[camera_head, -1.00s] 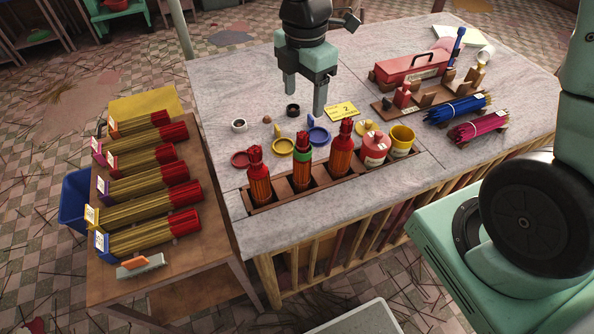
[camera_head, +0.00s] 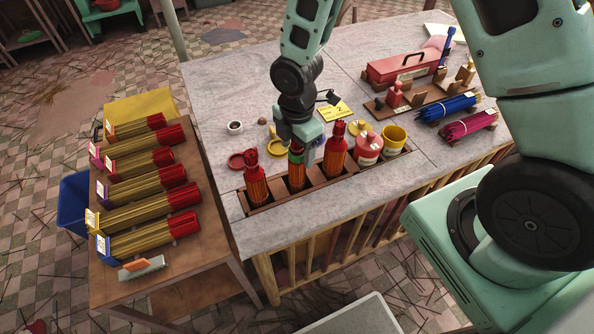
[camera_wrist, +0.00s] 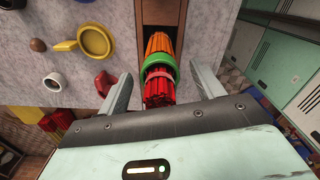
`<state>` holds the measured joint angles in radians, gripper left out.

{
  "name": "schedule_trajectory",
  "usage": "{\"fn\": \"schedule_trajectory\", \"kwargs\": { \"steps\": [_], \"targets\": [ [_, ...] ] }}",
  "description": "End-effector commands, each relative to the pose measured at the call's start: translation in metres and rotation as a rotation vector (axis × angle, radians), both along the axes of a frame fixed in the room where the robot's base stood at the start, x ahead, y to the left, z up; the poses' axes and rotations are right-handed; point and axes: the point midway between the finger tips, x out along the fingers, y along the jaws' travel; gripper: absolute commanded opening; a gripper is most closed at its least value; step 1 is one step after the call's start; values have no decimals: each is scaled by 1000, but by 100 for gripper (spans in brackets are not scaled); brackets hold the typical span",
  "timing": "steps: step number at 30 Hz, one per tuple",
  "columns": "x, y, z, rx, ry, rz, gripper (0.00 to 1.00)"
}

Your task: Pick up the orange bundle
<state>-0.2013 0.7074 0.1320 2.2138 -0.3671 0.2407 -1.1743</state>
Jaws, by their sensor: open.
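Three upright bundles of orange sticks with red tops stand in the slots of a wooden rack (camera_head: 276,204) at the table's front edge. The middle orange bundle (camera_head: 297,179) has a green band, clear in the wrist view (camera_wrist: 159,45). My gripper (camera_head: 300,147) is at its upper part and hides its top in the head view. In the wrist view my open gripper (camera_wrist: 162,76) has one finger on each side of the bundle, with gaps between. The other bundles stand to the left (camera_head: 256,183) and right (camera_head: 336,152).
Blue (camera_head: 448,108) and magenta (camera_head: 468,126) bundles and a red toolbox (camera_head: 403,67) are farther right. A side table (camera_head: 178,258) holds several stick bundles.

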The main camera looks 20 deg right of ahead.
Motion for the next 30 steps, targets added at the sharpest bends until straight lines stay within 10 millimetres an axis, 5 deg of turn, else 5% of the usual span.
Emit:
{"fn": "schedule_trajectory", "kwargs": {
  "steps": [12,20,30],
  "targets": [
    [0,0,-16,0,-1,-1,67],
    [0,0,-16,0,-1,-1,0],
    [0,0,-14,0,-1,-1,0]
  ]
}}
